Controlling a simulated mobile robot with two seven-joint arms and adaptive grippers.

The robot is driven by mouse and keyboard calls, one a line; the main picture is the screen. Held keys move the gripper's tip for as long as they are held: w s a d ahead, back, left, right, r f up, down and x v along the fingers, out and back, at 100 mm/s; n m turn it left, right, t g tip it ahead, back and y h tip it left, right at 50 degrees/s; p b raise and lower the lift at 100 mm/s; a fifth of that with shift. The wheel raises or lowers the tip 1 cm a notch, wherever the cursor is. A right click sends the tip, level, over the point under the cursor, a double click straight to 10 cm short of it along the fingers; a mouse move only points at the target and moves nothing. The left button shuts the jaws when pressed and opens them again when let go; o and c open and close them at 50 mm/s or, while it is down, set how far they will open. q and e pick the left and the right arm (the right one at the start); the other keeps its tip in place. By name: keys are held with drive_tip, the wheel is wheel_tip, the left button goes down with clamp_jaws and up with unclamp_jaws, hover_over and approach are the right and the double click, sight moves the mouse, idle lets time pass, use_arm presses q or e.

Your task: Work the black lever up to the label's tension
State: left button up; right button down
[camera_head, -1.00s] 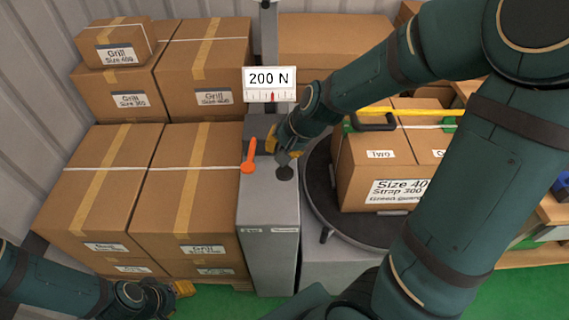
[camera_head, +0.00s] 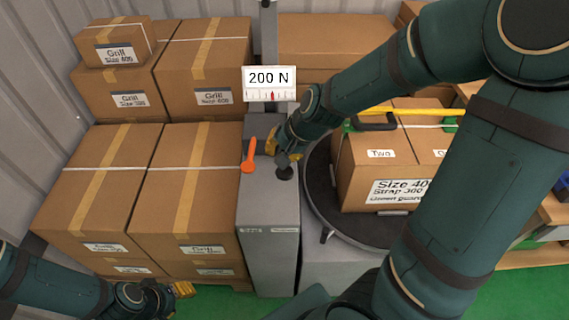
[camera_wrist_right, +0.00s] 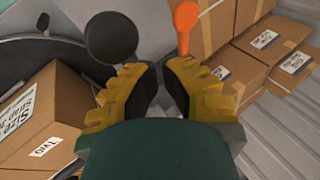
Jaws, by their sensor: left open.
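The black lever's round knob (camera_head: 285,172) stands on the grey machine column (camera_head: 270,215). In the right wrist view the black knob (camera_wrist_right: 111,37) is just beyond the left-hand finger. The display (camera_head: 269,84) reads 200 N, with a red pointer near mid-scale. The box label (camera_head: 401,190) reads "Size 40…, Strap 300", partly cut off by my arm. My left gripper (camera_head: 180,290) is low at left, away from the lever.
An orange lever (camera_head: 249,157) stands close left of the black one; it also shows in the wrist view (camera_wrist_right: 186,20). The labelled box (camera_head: 360,165) sits on a round dark turntable (camera_head: 335,220). Stacked cartons (camera_head: 185,190) fill the left side.

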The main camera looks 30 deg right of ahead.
wheel_tip(320, 180, down, 6)
drive_tip(key=s+a+b, duration=0.1)
drive_tip(key=s+b, duration=0.1)
drive_tip(key=b, duration=0.3)
drive_tip(key=shift+s+a+f, duration=0.15)
drive_tip(key=shift+s+a, duration=0.05)
idle(5.6)
idle(0.5)
wheel_tip(320, 180, up, 7)
drive_tip(key=w+d+p, duration=0.1)
drive_tip(key=w+p, duration=0.1)
drive_tip(key=p, duration=0.4)
drive_tip(key=shift+w+d, duration=0.3)
drive_tip(key=shift+w, duration=0.05)
